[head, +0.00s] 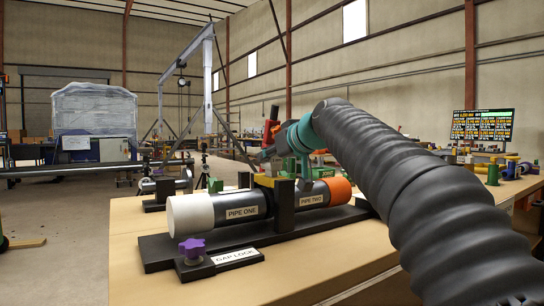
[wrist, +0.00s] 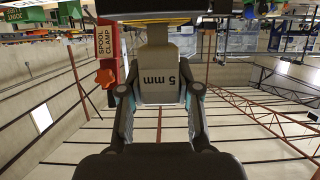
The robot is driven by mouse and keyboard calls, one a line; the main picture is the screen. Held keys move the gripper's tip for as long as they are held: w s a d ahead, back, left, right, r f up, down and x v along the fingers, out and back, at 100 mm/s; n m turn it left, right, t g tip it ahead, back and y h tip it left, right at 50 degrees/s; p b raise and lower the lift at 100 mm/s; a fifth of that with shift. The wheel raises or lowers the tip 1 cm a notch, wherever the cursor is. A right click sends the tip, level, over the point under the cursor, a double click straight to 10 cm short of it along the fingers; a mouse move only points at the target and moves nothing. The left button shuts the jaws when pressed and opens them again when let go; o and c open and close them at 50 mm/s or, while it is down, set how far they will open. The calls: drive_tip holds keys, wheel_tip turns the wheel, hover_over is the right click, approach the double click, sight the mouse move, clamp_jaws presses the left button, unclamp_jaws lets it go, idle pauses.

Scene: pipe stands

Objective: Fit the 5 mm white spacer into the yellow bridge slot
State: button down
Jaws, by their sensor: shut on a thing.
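My gripper (wrist: 160,90) is shut on the white spacer (wrist: 158,72), with a finger on each side; its "5 mm" label faces the wrist camera. The yellow bridge (head: 276,182) sits over the joint between the pipe marked PIPE ONE (head: 243,211) and the pipe marked PIPE TWO (head: 312,200). In the head view my gripper (head: 288,157) is just above the bridge, and the spacer is not clear there. In the wrist view a yellow part (wrist: 157,33) shows just beyond the spacer's far end. I cannot tell whether the spacer is in the slot.
The pipes rest on a black stand (head: 158,249) on the wooden table (head: 128,272). A purple knob (head: 192,248) and the GAP LOCK plate (head: 237,257) are at its front. A red spool clamp (head: 271,126) stands behind. My arm covers the right side.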

drive_tip(key=shift+f+b, duration=0.65)
drive_tip(key=shift+f, duration=0.1)
drive_tip(key=c, duration=0.7)
unclamp_jaws()
drive_tip(key=shift+b+v, duration=0.5)
drive_tip(key=shift+v, duration=1.95)
drive_tip(key=shift+s, duration=0.1)
drive_tip(key=v, duration=1.2)
